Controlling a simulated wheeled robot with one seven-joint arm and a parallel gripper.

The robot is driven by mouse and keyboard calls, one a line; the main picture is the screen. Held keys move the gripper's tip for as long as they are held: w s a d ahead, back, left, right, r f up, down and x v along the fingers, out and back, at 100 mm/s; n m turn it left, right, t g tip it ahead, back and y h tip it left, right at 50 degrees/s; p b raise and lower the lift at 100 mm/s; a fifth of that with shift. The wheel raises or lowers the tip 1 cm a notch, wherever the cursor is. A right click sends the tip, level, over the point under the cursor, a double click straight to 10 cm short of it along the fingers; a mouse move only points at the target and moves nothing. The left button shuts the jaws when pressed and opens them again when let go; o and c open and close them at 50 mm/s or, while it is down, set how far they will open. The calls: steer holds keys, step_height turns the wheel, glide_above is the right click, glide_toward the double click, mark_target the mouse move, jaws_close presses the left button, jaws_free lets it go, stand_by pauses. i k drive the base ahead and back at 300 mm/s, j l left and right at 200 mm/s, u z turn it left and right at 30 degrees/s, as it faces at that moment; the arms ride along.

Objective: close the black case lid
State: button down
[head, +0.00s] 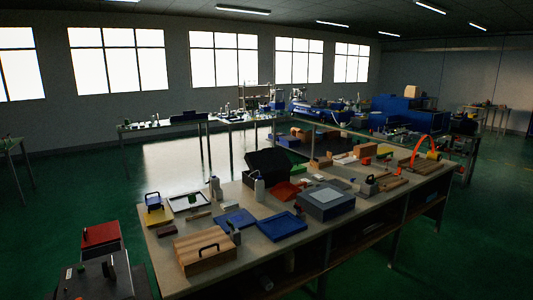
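The black case (256,184) stands on the long bench toward its back edge, left of the bench's middle. Its lid (268,161) looks raised and tilted up at the back, so the case appears open. A pale bottle (259,188) stands in front of the case and hides part of its front. The inside of the case is too dark to make out. My gripper is not in view.
The bench (180,232) is crowded. A red case (101,236) stands at lower left. Green floor (60,190) is open at left.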

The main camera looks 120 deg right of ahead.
mark_target(269, 161)
steer(key=i+j+z, duration=0.4)
steer(key=i, duration=0.35)
steer(key=i+j+z, duration=0.35)
steer(key=i+j, duration=0.3)
steer(key=j, duration=0.15)
steer(key=i+z, duration=0.45)
steer(key=i, duration=0.2)
steer(key=i+l+z, duration=0.35)
steer(key=i+l, duration=0.25)
steer(key=l, duration=0.2)
steer(key=i+l+z, duration=0.35)
steer(key=i+l, duration=0.25)
steer(key=i+l+z, duration=0.35)
steer(key=i, duration=0.45)
steer(key=i+l+z, duration=0.4)
steer(key=i, duration=0.35)
steer(key=i+j+z, duration=0.15)
steer(key=i+z, duration=0.2)
steer(key=i, duration=0.45)
steer(key=i+j+z, duration=0.35)
steer(key=i, duration=0.4)
steer(key=i+j+z, duration=0.35)
steer(key=i, duration=0.4)
steer(key=i+l+u, duration=0.55)
steer(key=l, duration=0.25)
steer(key=i, duration=0.05)
